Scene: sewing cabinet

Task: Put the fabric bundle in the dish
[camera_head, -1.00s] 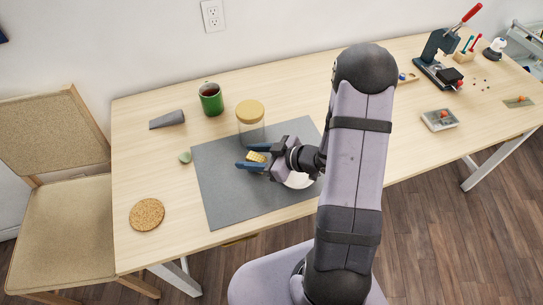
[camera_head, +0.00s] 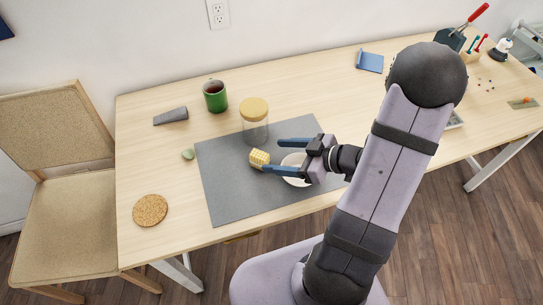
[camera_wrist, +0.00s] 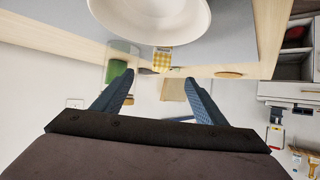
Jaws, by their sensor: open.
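The fabric bundle (camera_head: 259,157), a small yellow checked block, rests on the grey mat just left of the dish. It also shows in the wrist view (camera_wrist: 162,60), close to the dish's rim. The dish (camera_head: 292,161) is a white round bowl on the mat, partly hidden by my gripper; in the wrist view its pale rim (camera_wrist: 150,38) fills the top middle. My gripper (camera_head: 272,155) is open and empty, above the dish. Its blue fingers point left, with the bundle just past their tips. They also show in the wrist view (camera_wrist: 159,77).
A cork-lidded glass jar (camera_head: 255,130) stands close behind the bundle. A green mug (camera_head: 214,97), a grey tapered object (camera_head: 171,116), a small green stone (camera_head: 188,154) and a cork coaster (camera_head: 150,210) lie left. The front of the mat (camera_head: 235,200) is clear.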

